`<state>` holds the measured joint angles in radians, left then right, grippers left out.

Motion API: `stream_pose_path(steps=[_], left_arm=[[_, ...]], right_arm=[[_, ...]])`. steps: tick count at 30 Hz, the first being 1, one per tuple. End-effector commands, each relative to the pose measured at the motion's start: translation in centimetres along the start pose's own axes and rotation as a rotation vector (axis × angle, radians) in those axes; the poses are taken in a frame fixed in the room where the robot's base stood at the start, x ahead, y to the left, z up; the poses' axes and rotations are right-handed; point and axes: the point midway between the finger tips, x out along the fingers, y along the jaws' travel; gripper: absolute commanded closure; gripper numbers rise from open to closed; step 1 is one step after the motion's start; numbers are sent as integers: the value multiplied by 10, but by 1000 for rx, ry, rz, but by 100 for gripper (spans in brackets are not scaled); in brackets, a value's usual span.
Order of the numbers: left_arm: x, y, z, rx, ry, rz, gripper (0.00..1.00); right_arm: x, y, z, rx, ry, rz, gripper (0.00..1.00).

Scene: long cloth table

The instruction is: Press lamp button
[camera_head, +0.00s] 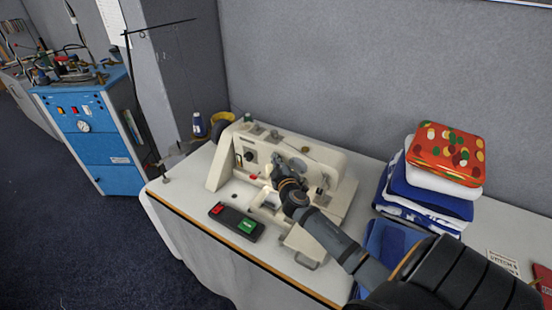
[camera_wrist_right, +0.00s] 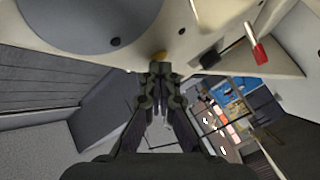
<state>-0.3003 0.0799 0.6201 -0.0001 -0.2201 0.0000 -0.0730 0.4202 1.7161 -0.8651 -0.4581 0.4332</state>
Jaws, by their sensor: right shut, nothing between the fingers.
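A cream sewing machine (camera_head: 328,160) stands on the long table. My right gripper (camera_head: 279,166) reaches in from the right against the front of the machine's arm. In the right wrist view the shut, empty fingers (camera_wrist_right: 160,70) point up at the underside of the cream body (camera_wrist_right: 205,25). In the head view my gripper hides that spot. My left gripper is not in view.
A red-tipped lever (camera_wrist_right: 257,46) sticks out beside the fingers. A black switch box (camera_head: 237,222) with red and green buttons lies at the table's front edge. Folded cloths (camera_head: 430,190) are stacked on the right. A blue cabinet (camera_head: 92,130) stands at the left.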

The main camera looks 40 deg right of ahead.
Motion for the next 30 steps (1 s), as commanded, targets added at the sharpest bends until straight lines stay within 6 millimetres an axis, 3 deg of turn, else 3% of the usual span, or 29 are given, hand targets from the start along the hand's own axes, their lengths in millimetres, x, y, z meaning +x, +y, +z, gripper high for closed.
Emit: stream_pose_path(steps=[17, 30], left_arm=[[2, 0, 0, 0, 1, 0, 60], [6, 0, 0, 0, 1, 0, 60]], right_arm=[[-7, -6, -4, 1, -1, 0, 100], [-42, -32, -29, 2, -1, -1, 100]])
